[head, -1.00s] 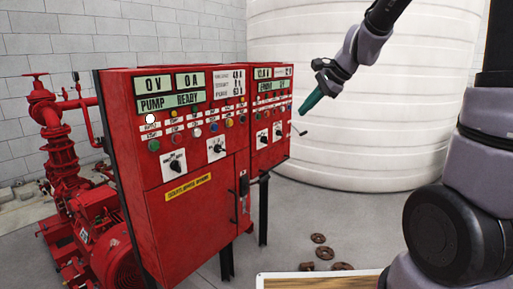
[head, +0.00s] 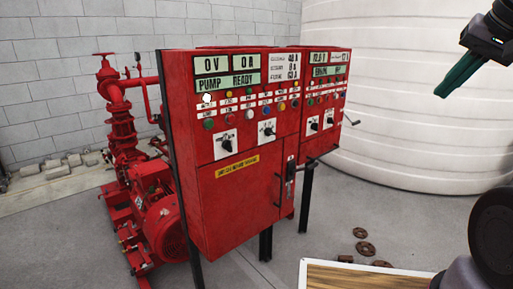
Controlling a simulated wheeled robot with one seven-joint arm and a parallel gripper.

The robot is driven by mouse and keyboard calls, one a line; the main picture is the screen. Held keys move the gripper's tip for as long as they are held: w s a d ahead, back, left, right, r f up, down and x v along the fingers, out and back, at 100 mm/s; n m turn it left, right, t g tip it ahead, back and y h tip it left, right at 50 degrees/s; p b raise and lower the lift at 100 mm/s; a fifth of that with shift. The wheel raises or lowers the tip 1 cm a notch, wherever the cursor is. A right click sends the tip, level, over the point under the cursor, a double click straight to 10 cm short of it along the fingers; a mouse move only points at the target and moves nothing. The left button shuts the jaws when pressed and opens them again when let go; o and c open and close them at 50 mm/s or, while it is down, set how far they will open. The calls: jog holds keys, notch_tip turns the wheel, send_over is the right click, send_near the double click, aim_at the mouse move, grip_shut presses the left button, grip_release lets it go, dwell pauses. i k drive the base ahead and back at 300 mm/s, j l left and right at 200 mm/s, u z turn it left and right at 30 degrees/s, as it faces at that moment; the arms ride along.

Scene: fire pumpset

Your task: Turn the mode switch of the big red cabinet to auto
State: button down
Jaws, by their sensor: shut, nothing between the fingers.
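The big red cabinet (head: 228,200) stands left of centre in the head view, with displays reading "0 V", "0 A" and "PUMP READY". Two black rotary switches on white plates sit on its front, a left one (head: 226,146) and a right one (head: 268,130). Their labels are too small to read, so I cannot tell which is the mode switch or its setting. My gripper (head: 440,94) is at the upper right, in front of the white tank, with its green fingers shut and empty, pointing down-left. It is well apart from the cabinet.
A smaller red cabinet (head: 325,95) with two similar switches adjoins on the right, a crank handle at its side. A red pump (head: 160,222) stands at left. The white tank (head: 400,110) fills the back right. A wooden-topped board (head: 350,277) and rusty rings (head: 365,248) are lower right.

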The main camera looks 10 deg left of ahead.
aim_at(227, 144)
jog(key=i+u, duration=0.1)
jog(key=u, duration=1.05)
